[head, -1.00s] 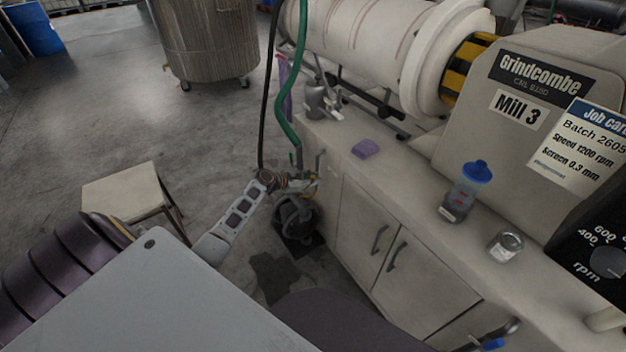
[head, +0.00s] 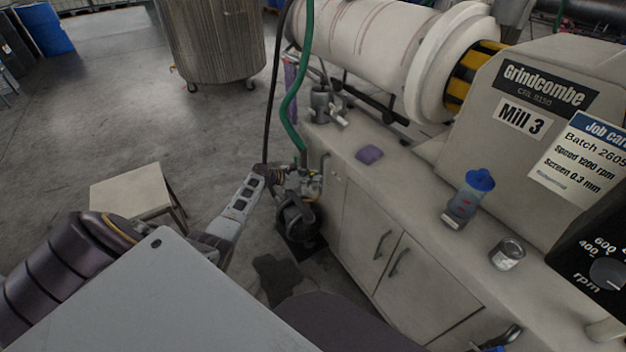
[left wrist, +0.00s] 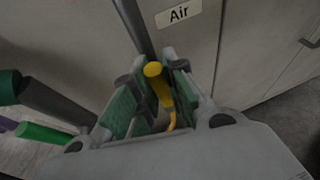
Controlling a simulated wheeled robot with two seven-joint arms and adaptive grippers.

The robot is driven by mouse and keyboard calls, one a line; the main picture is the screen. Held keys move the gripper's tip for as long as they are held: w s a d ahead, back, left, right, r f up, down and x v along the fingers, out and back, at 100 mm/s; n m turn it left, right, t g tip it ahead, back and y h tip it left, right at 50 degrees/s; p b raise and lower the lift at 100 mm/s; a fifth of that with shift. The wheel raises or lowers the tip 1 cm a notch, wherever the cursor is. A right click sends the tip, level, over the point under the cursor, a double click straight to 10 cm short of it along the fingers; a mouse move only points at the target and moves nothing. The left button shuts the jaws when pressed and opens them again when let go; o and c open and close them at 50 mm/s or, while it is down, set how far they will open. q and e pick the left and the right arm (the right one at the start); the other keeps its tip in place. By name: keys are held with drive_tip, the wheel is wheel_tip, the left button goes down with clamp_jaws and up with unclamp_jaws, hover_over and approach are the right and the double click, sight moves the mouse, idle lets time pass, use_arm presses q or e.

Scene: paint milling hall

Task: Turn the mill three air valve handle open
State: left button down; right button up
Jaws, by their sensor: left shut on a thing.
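The air valve's yellow handle (left wrist: 158,85) shows in the left wrist view between the green-padded fingers of my left gripper (left wrist: 153,92), which is shut on it. A white label reading "Air" (left wrist: 178,13) is on the cabinet panel just beyond. In the head view my left gripper (head: 278,173) is at the left end of the mill cabinet, below the green hose; the handle is small and partly hidden there. The mill marked "Mill 3" (head: 521,117) stands on the cabinet. My right gripper is not in view.
A green hose (head: 291,105) and a black hose (head: 272,85) hang close by my left gripper. A dark pump-like unit (head: 297,222) stands on the floor below. A stool (head: 130,190) is to the left. A bottle (head: 467,200) and jar (head: 507,254) stand on the cabinet top.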

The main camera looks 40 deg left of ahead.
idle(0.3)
use_arm(q)
drive_tip(key=c, duration=1.4)
unclamp_jaws()
drive_tip(key=shift+c, duration=0.2)
drive_tip(key=shift+s+a, duration=0.1)
drive_tip(key=shift+s, duration=0.05)
drive_tip(key=v, duration=1.1)
drive_tip(key=shift+s+r, duration=0.15)
drive_tip(key=shift+s, duration=0.15)
drive_tip(key=shift+a, duration=0.1)
